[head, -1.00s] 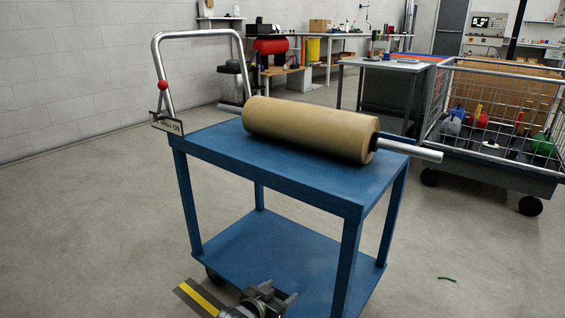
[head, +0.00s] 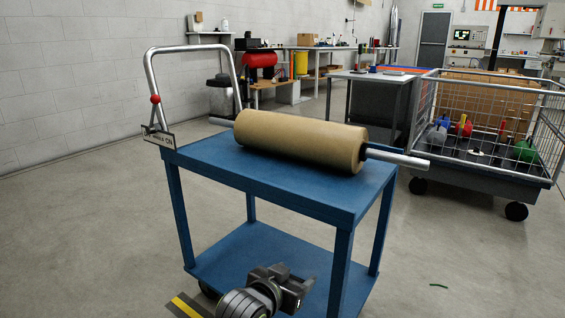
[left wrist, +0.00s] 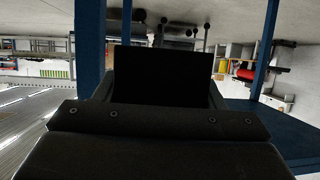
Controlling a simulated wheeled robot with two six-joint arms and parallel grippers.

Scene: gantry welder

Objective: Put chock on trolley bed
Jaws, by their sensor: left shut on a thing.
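The blue trolley stands in the middle of the head view, and its upper bed (head: 204,154) carries a tan roller (head: 302,139) with a metal shaft sticking out at both ends. My left gripper (head: 294,287) is low in front of the trolley, below the upper bed and over the lower shelf in the picture. It is shut on a dark block, which I take for the chock (left wrist: 157,75); it fills the middle of the left wrist view. In the head view the chock is hard to tell from the dark jaws. My right gripper is not in view.
The trolley's lower shelf (head: 236,249) looks empty. A push handle (head: 150,75) with a red knob and a small sign rises at the left. A wire cage cart (head: 484,178) stands at the right. The upper bed has bare room along its near edge and left corner.

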